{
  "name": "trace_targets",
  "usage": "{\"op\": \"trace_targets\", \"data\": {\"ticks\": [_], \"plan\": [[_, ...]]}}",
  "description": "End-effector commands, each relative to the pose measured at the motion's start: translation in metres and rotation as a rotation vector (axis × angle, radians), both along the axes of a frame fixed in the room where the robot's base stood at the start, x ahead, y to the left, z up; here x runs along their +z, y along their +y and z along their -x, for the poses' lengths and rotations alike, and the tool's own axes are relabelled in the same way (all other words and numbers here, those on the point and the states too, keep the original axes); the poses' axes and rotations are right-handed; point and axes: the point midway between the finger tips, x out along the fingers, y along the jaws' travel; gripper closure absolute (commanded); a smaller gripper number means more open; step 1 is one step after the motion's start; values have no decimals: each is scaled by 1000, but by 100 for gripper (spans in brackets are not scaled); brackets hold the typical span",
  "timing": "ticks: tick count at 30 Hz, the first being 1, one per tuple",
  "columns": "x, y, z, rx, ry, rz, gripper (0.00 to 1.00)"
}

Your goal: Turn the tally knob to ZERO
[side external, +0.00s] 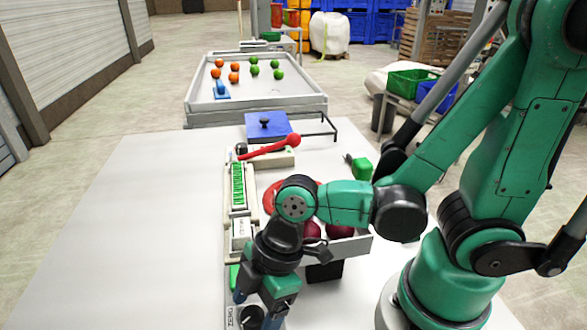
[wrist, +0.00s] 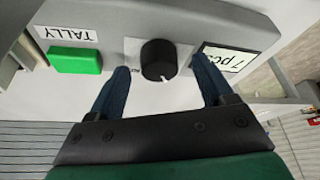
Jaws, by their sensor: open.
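The tally knob (wrist: 158,60) is a round black dial on a pale panel. Its white pointer mark faces the lower edge of the wrist view, slightly right. It also shows at the bottom of the side external view (side external: 252,317). My gripper (wrist: 161,87) has its two blue fingers apart, one on each side of the knob, with gaps visible. In the side external view my gripper (side external: 262,303) points down over the panel's near end. A small label beside the left finger is partly hidden and unreadable.
A green button (wrist: 75,59) and a TALLY label (wrist: 70,33) lie left of the knob. A "7 pcs" display (wrist: 232,60) is close to the right finger. A red-handled lever (side external: 270,147) and a tray with orange and green balls (side external: 256,94) stand farther back.

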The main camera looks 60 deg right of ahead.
Motion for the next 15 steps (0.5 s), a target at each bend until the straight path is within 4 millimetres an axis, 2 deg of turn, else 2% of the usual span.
{"op": "trace_targets", "data": {"ticks": [11,15], "plan": [[-2,1,0,0,0,0,26],[-2,1,0,0,0,0,65]]}}
